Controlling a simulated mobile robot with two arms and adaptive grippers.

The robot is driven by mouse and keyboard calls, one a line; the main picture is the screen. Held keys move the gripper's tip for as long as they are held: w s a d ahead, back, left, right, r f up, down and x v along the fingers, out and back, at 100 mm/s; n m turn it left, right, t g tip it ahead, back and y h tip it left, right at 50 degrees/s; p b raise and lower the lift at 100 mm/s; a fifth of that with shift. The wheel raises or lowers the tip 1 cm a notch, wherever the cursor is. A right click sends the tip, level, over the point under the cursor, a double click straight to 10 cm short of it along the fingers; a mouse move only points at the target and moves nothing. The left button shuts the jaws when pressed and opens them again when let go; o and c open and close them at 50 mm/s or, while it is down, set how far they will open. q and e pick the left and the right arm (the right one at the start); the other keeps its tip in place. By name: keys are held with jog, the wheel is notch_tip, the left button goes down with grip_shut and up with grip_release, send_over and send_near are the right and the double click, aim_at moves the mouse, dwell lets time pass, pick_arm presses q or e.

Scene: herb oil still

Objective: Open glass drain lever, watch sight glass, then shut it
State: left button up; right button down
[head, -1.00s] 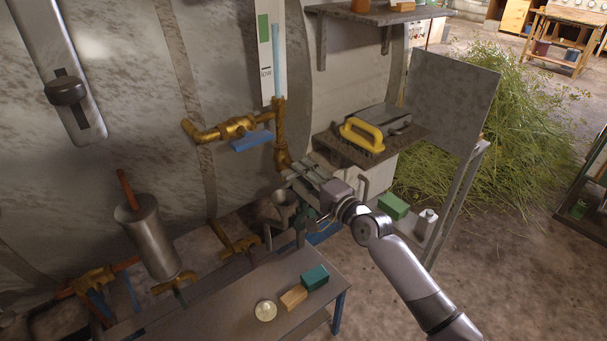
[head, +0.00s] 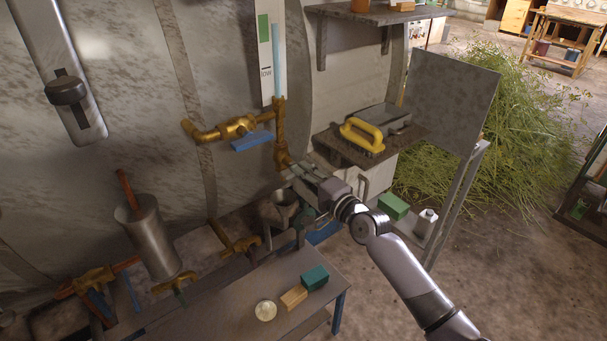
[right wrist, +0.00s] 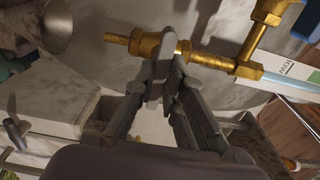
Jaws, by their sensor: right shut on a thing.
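The sight glass (head: 278,60) is a pale blue upright tube beside a white scale (head: 265,50) with a green band and a "low" mark. Its blue column reaches well above that mark. Brass fittings (head: 280,130) run below it. My right gripper (head: 290,168) is at the lower end of this brass pipe, shut on what seems to be the glass drain lever, which is mostly hidden by the fingers. In the right wrist view the fingertips (right wrist: 163,72) meet just at the brass drain fitting (right wrist: 150,45). My left gripper is not in view.
A blue-handled valve (head: 252,140) sits left of the pipe. A metal funnel (head: 280,210) stands under my gripper. A low bench (head: 215,315) holds small blocks and a round pale dish. A shelf with a yellow-handled brush (head: 362,135) is at the right.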

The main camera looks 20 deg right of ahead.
jog(key=shift+n, duration=0.3)
jog(key=n+p, duration=0.1)
jog(key=n, duration=1.5)
jog(key=shift+f+p, duration=0.1)
jog(key=shift+p, duration=0.3)
dwell(0.5)
jog(key=c, duration=1.7)
grip_release()
jog(key=shift+o, duration=0.2)
